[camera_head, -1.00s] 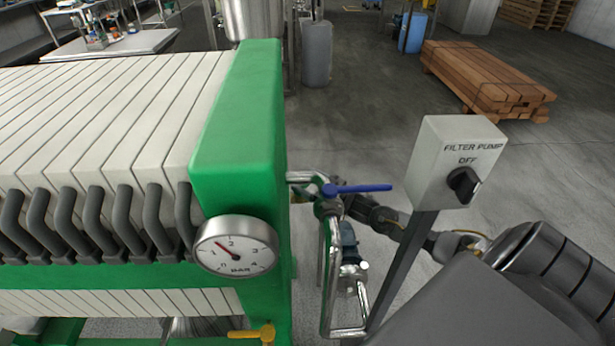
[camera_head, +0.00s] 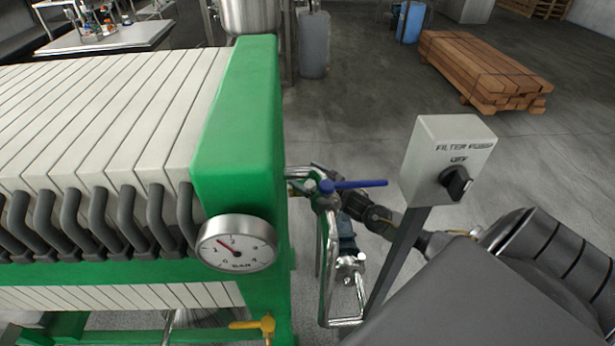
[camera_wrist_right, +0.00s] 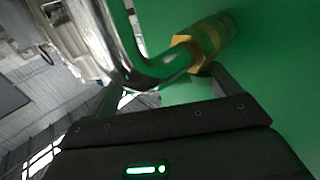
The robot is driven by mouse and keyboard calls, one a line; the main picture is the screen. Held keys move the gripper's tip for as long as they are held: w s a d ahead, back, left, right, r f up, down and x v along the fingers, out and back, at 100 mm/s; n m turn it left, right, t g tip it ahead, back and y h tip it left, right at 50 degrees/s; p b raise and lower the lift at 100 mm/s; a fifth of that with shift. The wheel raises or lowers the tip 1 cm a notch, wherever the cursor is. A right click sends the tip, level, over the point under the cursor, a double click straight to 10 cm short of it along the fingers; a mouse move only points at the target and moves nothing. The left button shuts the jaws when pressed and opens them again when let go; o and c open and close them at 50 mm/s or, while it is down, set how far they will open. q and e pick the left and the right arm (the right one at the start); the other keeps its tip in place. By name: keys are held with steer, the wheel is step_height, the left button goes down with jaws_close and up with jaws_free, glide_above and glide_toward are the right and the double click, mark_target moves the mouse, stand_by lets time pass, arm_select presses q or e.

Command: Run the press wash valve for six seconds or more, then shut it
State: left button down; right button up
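A valve with a blue lever (camera_head: 355,184) sits on the chrome pipe (camera_head: 330,262) beside the green end plate of the press (camera_head: 240,120). The lever points right, level, across the pipe. A second valve with a yellow handle (camera_head: 250,324) is low on the press. No label shows on either valve. My right arm reaches in from the right behind the switch post, and its gripper is behind the blue-lever valve, mostly hidden. In the right wrist view my gripper's fingers (camera_wrist_right: 165,90) look apart, close to the chrome pipe and a brass nut (camera_wrist_right: 203,45). My left gripper is out of view.
Stacked timber (camera_head: 480,70) lies on open floor behind.

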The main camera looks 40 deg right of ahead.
steer(key=shift+o, duration=0.3)
steer(key=shift+s, duration=0.1)
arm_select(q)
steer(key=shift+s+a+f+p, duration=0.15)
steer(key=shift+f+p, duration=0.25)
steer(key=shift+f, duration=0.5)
arm_select(e)
steer(key=v, duration=1)
steer(key=shift+s, duration=0.3)
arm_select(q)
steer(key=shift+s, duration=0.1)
